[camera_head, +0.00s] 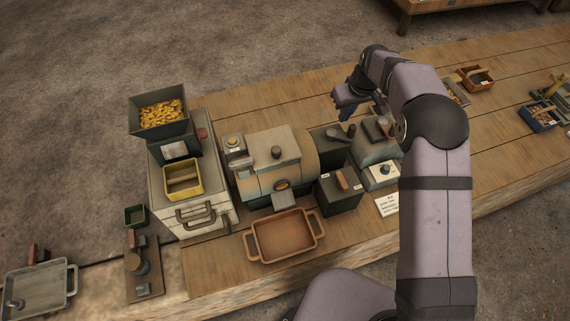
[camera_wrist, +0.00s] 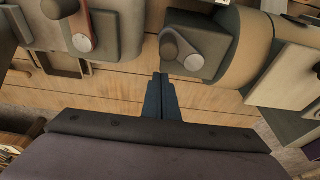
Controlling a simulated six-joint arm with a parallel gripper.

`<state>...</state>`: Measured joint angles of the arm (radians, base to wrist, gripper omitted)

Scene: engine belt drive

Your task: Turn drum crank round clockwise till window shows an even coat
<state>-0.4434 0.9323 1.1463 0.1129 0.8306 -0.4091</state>
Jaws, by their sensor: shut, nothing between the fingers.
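The drum machine (camera_head: 275,155) stands mid-bench, with a rounded body and a small amber oval (camera_head: 282,185), perhaps the window, low on its front; I cannot make out the coat. A dark crank (camera_head: 342,133) sits on the block at the drum's right end. In the wrist view, a crank with a round knob (camera_wrist: 168,51) and a flat arm (camera_wrist: 190,61) lies on a grey block beside the curved brown drum (camera_wrist: 250,52). My gripper (camera_head: 345,112) is shut and empty, behind the machines. Its fingertips (camera_wrist: 161,76) are close to the knob, apart from it in the picture.
A second machine (camera_head: 378,150) with a dark handle stands right of the drum; its red-striped lever (camera_wrist: 82,34) shows in the wrist view. A brown tray (camera_head: 250,245) lies in front. A drawer unit (camera_head: 165,215) with a hopper of yellow pieces stands left.

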